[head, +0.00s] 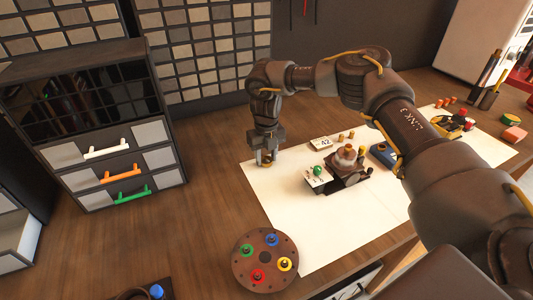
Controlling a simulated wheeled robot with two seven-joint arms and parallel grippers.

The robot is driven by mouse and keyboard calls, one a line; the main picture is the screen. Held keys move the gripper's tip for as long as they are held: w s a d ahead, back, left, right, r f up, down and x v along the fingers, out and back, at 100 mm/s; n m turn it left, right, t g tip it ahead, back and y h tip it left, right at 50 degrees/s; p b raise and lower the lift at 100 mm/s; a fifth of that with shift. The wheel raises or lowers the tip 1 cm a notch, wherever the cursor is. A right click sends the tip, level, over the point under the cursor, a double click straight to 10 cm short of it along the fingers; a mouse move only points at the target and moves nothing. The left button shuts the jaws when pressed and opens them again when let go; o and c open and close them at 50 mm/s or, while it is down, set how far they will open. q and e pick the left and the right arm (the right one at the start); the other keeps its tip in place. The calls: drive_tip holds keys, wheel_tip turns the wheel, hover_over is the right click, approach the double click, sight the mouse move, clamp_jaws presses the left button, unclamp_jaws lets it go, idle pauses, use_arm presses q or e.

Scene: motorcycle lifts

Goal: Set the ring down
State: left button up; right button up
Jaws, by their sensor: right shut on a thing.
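My right gripper (267,158) points down at the far left corner of the white mat (285,215). It is shut on a small brass-coloured ring, which is mostly hidden between the fingers. I cannot tell whether the ring touches the surface below. My left gripper is not in view.
A round brown tray (240,262) with coloured rings on pegs stands at the mat's front left. A dark mechanism (348,168) with a green knob stands on the mat, near a number card (320,143). A drawer cabinet (110,150) stands at left. Wood between cabinet and mat is clear.

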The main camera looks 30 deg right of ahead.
drive_tip(key=shift+f, duration=0.1)
drive_tip(key=o, duration=1)
drive_tip(key=shift+r+b, duration=0.95)
drive_tip(key=shift+r, duration=5.15)
